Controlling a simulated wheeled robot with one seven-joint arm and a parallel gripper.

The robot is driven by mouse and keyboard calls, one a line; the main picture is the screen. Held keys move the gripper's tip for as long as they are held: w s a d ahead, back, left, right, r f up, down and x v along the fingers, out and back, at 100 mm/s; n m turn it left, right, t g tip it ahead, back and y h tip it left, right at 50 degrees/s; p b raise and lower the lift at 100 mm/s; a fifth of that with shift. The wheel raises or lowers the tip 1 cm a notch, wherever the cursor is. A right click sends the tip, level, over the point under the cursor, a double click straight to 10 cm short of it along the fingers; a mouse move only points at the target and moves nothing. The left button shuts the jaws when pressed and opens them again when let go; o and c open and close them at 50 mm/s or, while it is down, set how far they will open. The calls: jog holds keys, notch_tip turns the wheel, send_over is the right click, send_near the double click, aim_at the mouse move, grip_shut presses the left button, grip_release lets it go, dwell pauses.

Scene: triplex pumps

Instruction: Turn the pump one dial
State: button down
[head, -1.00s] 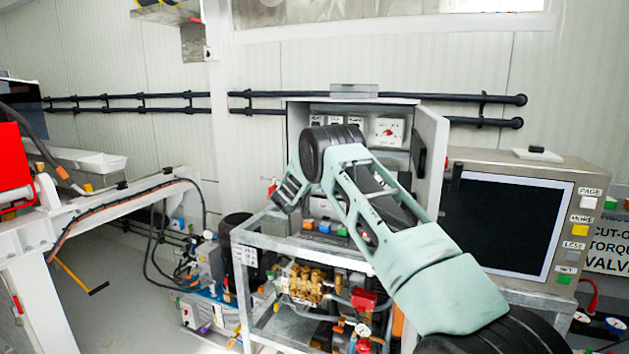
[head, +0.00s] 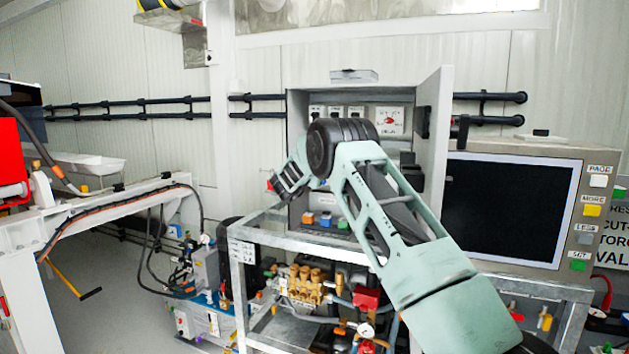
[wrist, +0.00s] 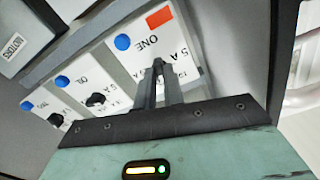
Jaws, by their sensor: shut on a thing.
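In the wrist view, the pump one plate (wrist: 150,48) is white, marked ONE, with a blue dot and an orange-red rectangle. My gripper (wrist: 160,70) reaches over its lower part, its two narrow fingers brought together at the tips. It is shut on the pump one dial, which the fingers hide, so its turn angle cannot be read. Two neighbouring plates to the left carry black dials (wrist: 96,99), clear of the fingers.
The cabinet's open door (head: 436,130) stands close to the right of my arm. A large dark screen (head: 508,210) is farther right. A metal frame with brass pump parts (head: 305,285) is below. A white beam (head: 110,215) stands at left.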

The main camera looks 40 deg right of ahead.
jog(key=shift+f+m+b, duration=0.1)
jog(key=shift+m+b, duration=0.6)
jog(key=shift+m, duration=0.2)
jog(key=c, duration=1.5)
grip_release()
jog(key=b+v, duration=0.5)
jog(key=v, duration=1.2)
jog(key=shift+a, duration=0.2)
jog(key=shift+s, duration=0.1)
